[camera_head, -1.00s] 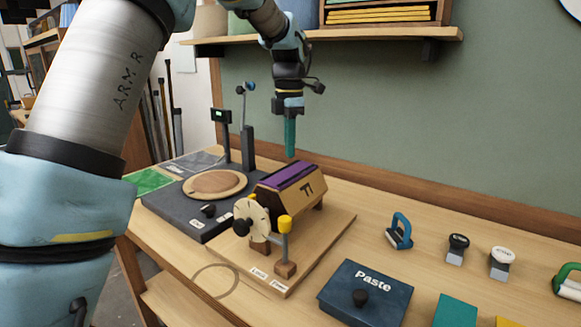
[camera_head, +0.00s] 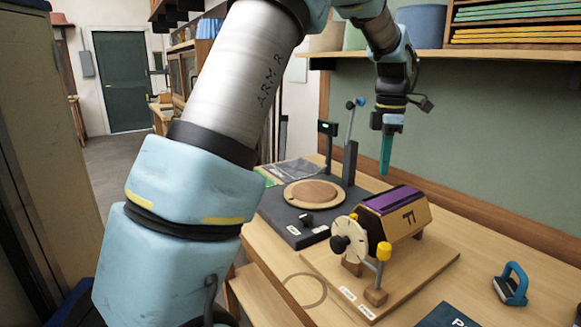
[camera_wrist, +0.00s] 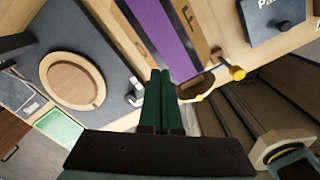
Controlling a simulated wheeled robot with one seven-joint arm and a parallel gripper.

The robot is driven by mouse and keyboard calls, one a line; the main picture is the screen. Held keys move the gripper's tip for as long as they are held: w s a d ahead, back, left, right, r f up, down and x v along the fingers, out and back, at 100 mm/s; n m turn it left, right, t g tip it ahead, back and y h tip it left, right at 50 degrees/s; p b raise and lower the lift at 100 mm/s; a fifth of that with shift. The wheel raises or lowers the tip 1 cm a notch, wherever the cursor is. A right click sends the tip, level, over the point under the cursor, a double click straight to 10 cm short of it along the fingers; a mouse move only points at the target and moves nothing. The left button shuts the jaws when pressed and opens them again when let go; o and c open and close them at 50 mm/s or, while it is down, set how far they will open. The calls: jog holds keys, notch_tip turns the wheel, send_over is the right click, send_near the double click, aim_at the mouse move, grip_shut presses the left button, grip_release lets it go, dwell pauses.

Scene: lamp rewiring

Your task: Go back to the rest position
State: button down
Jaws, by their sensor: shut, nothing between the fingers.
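My gripper (camera_head: 386,153) hangs with its green fingers pointing down above the workbench, shut and empty. In the head view it is above and behind the wooden drum device with a purple top (camera_head: 393,200), and apart from it. In the wrist view my shut gripper fingers (camera_wrist: 166,100) show between the round wooden disc (camera_wrist: 73,80) on its dark base and the purple-topped device (camera_wrist: 165,32). My arm crosses the left middle of the head view.
The workbench (camera_head: 432,262) carries the dark base with the wooden disc (camera_head: 312,194), a thin upright post (camera_head: 350,160) and a blue-handled tool (camera_head: 512,284). A shelf (camera_head: 480,57) with bins and trays is above. A tall cabinet (camera_head: 45,160) stands at left.

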jog(key=s+a+f+m, duration=0.2)
jog(key=a+f+m, duration=0.15)
jog(key=a, duration=0.55)
jog(key=s+a+f+m+t, duration=0.1)
jog(key=a+f+m, duration=0.1)
jog(key=a+m, duration=0.5)
jog(key=s+a+f+m, duration=0.2)
jog(key=a, duration=0.9)
jog(key=s+a+f+m, duration=0.3)
jog(key=s+a+m, duration=0.2)
jog(key=s+a, duration=0.1)
jog(key=shift+s+a, duration=0.25)
jog(key=shift+s, duration=0.2)
